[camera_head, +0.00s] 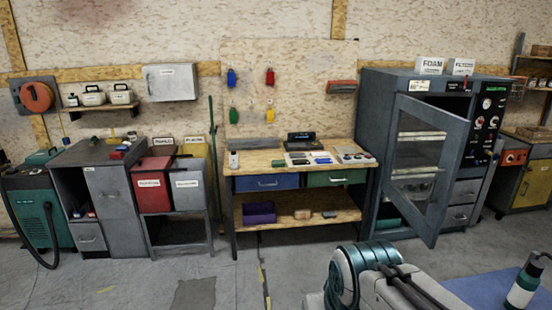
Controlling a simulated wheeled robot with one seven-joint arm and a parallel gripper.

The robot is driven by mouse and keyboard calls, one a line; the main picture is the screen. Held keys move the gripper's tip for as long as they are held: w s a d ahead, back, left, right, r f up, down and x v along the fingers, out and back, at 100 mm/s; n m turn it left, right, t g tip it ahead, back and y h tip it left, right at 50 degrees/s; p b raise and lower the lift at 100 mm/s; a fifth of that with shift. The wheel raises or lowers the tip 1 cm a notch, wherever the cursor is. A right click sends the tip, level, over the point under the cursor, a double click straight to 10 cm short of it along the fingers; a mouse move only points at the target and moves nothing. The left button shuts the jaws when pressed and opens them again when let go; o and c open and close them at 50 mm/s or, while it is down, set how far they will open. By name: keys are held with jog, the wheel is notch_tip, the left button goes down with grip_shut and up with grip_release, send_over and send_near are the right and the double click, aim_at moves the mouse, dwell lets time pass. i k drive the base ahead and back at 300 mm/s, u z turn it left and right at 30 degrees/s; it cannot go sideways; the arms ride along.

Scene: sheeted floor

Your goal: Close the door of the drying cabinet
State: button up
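The drying cabinet (378,105) is a tall grey-blue unit at the right of the head view, against the wall. Its framed, see-through door (449,150) stands ajar. The door's left side is near the cabinet front, and its right edge swings out toward me. Pale shelves (421,136) show through the door's pane. A dark gap shows between the door top and the control panel (487,120) on the right. Part of my arm shows at the bottom centre right, in front of the cabinet and apart from the door. My gripper's fingers are not in view.
A wooden workbench (255,160) with drawers stands left of the cabinet. Grey floor (290,262) is open before the bench. A yellow cabinet (535,185) stands far right.

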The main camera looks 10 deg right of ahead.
aim_at(457, 129)
jog(key=i, duration=2.75)
jog(key=z, duration=2.05)
